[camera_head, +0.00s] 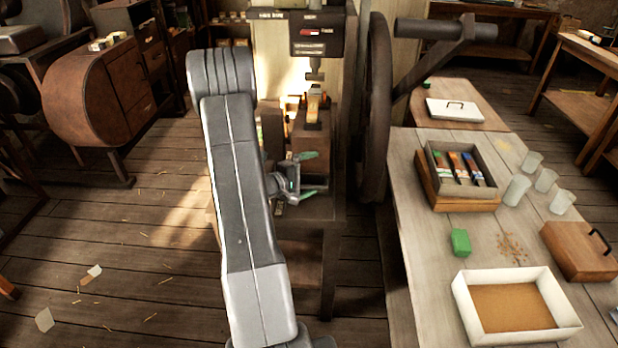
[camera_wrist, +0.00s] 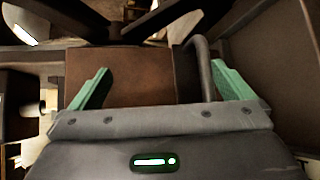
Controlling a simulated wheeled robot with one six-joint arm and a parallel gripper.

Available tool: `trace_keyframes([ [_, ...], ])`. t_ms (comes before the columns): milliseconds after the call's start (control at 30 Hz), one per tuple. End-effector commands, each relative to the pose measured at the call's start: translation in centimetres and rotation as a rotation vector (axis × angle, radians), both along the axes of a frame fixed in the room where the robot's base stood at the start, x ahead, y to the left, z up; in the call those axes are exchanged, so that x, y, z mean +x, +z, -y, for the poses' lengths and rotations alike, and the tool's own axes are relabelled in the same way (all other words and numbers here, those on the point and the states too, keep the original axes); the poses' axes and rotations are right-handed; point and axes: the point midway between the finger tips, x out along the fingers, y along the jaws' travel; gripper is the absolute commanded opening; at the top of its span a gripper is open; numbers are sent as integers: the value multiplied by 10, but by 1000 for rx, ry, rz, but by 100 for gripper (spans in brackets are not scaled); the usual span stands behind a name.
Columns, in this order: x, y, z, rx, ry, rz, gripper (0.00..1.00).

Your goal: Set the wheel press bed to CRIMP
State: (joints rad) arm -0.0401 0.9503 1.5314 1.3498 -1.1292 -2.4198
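The wheel press (camera_head: 320,75) stands at the centre of the head view, with a dark head and a red marking at the top. Its large dark handwheel (camera_head: 377,110) is on its right side, with a crank handle (camera_head: 430,28) pointing left. The bed (camera_head: 310,138) is a brown block below the ram, partly behind my arm. My gripper (camera_head: 312,173) is in front of the bed, its green fingers spread apart and empty. In the wrist view a brown block face (camera_wrist: 120,75) lies beyond the open fingers. Any CRIMP label is too small to read.
A pale workbench (camera_head: 430,240) on the right holds a tray of packets (camera_head: 460,165), glass jars (camera_head: 517,188), a green block (camera_head: 460,242) and a white tray (camera_head: 515,278). A brown rounded cabinet (camera_head: 100,95) stands at left. The wooden floor at left is mostly clear.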

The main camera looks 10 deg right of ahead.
Motion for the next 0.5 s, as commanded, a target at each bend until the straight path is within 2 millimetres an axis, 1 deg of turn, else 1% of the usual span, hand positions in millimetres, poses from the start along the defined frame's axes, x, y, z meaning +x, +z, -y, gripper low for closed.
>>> trace_keyframes([
  [33, 18, 52, 4, -57, 8, 77, 82],
  [200, 18, 52, 4, -57, 8, 77, 82],
  [233, 3, 15, 1, -9, 3, 4, 82],
  [367, 2, 16, -2, -7, 2, 5, 82],
  [500, -2, 17, -11, -5, 4, 7, 82],
])
